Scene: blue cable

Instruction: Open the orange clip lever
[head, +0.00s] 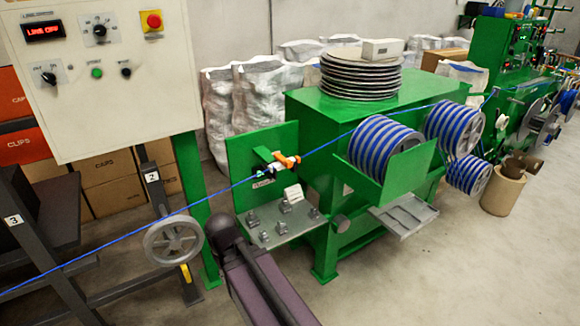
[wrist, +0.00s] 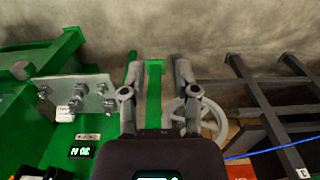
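The orange clip lever (head: 288,160) sits on a small clip on the blue cable (head: 232,185), in front of the upright green plate in the head view. I cannot see the lever in the wrist view. The cable shows at the lower right of the wrist view (wrist: 270,152). My gripper (wrist: 158,72) has its two fingers well apart with nothing between them. A green post shows beyond the gap. My dark arm is at the bottom of the head view, below the clip; my fingers cannot be made out there.
A grey guide wheel (head: 173,240) stands left of my arm. A metal shelf with several grey blocks (head: 283,222) lies below the clip. Blue-striped reels (head: 385,150) are to the right. A control panel (head: 95,70) fills the upper left. Open floor is at the lower right.

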